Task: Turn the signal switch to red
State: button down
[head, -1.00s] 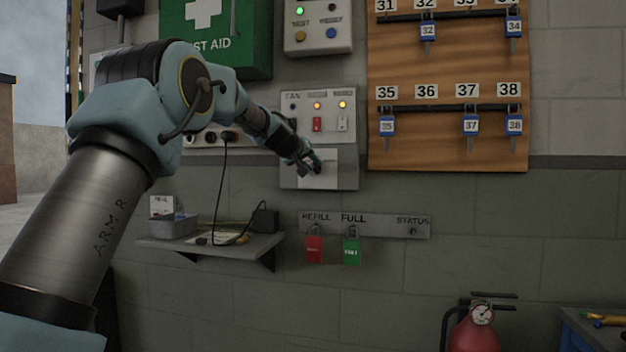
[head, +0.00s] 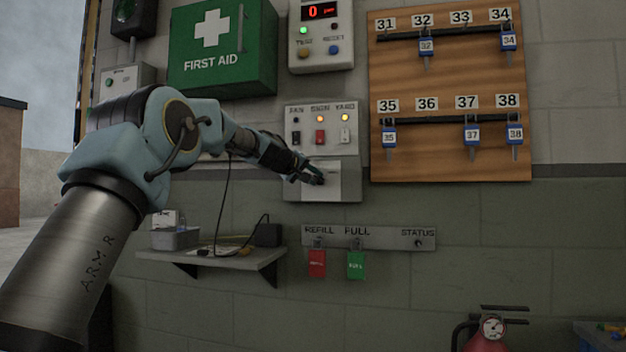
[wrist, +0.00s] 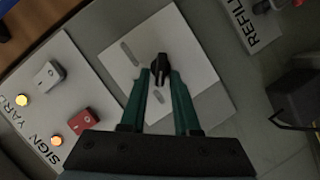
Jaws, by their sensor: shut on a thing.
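A black knob (wrist: 160,69) stands on a white plate (wrist: 190,50) with grey marks, seen in the wrist view. In the head view this plate (head: 334,190) is on the lower part of the grey switch panel. My gripper (wrist: 160,82) has its two green fingers closed on either side of the knob. In the head view my gripper (head: 318,178) is at the plate and covers most of the knob. I cannot read which way the knob's setting points. A dark signal lamp housing (head: 125,22) with a green lens is cut off at the upper left.
Fan, sign and yard switches (head: 320,136) sit just above the plate. A shelf (head: 215,256) with a hanging cable is below left. Red (head: 317,263) and green (head: 356,264) tags hang below. A key board (head: 450,80) is at right and a first aid box (head: 222,45) above.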

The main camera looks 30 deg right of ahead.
jog(key=c, duration=0.9)
grip_release()
jog(key=b+v, duration=0.4)
jog(key=v, duration=0.6)
jog(key=shift+s+a, duration=0.2)
jog(key=shift+a, duration=0.05)
